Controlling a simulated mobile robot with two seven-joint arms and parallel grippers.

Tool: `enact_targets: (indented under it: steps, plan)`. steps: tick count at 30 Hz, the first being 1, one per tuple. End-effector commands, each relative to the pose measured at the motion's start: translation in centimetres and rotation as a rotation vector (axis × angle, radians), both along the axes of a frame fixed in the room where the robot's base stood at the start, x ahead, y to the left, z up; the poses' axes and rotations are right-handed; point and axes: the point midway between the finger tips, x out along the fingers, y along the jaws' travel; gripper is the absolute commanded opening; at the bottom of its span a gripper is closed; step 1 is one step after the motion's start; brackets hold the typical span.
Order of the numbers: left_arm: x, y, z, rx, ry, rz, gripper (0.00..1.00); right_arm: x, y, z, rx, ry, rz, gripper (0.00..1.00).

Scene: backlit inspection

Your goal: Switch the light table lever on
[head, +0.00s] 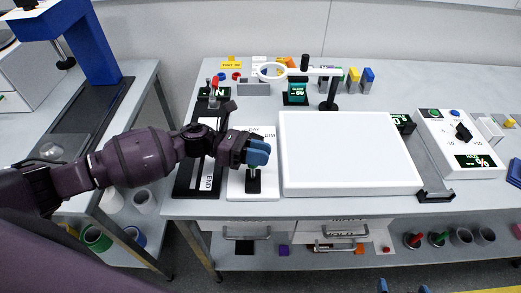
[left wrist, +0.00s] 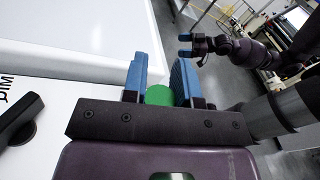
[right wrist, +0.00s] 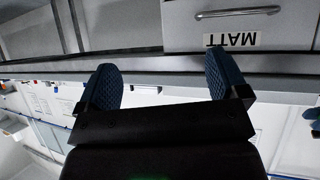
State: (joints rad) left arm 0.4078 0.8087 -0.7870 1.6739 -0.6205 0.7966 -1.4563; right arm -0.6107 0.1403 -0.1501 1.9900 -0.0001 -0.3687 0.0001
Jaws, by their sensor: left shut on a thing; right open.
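The light table (head: 345,152) has a wide white panel on the grey bench. A white plate (head: 243,207) stands left of it, with a black lever base (head: 253,187) on it. My left gripper (head: 258,153) is over this base, its blue fingers shut on the lever's green knob (left wrist: 160,95). The fingers hide most of the knob in the head view. The lettering on the plate is partly covered, so I cannot read the lever's position. My right gripper (right wrist: 165,92) is open and empty, low in front of the bench; only its blue tips show at the head view's bottom edge.
A black slider panel (head: 184,180) marked END is left of the plate. A magnifier (head: 272,71) on a stand is behind the light table. A white dial box (head: 462,160) is to its right. Drawers (right wrist: 235,25) are under the bench front.

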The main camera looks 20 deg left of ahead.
Motion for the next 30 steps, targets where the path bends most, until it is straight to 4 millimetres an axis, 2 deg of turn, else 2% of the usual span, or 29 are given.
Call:
enact_targets:
  steps: [18,24,30]
  plan:
    - [-4.7,-1.3,-0.3,0.154,-0.541,0.000,0.00,0.1,0.1,-3.5,-0.002,0.018,0.007,0.92]
    - [-5.7,-1.6,-0.7,0.194,-0.675,0.001,0.00,-0.2,0.1,-4.5,-0.003,0.029,0.007,0.92]
    - [-6.4,-1.8,-1.0,0.219,-0.762,0.001,0.00,-0.2,0.1,-4.5,-0.002,0.028,0.008,0.92]
